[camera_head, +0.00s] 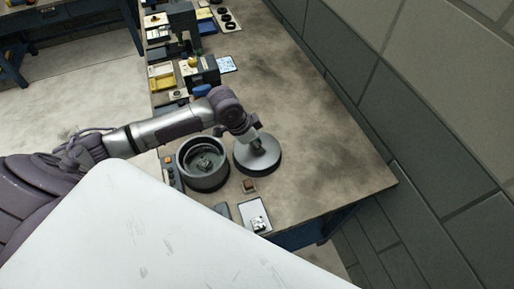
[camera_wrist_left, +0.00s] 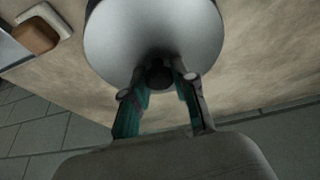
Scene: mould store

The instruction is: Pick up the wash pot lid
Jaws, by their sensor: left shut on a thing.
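The wash pot lid (camera_head: 264,157) is a round grey disc with a knob in the middle. It is at the right of the open wash pot (camera_head: 203,172) in the head view. My left gripper (camera_head: 254,143) is over the lid from above, shut on its knob. In the left wrist view the fingers (camera_wrist_left: 160,82) close around the dark knob, with the pale lid (camera_wrist_left: 150,28) beyond. The pot is uncovered and a dark part lies inside it. Whether the lid touches the bench I cannot tell. My right gripper does not show.
The bench (camera_head: 310,130) is bare at the right and beyond the lid. Yellow bins (camera_head: 160,82) and equipment stand farther back. A wall bounds the right.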

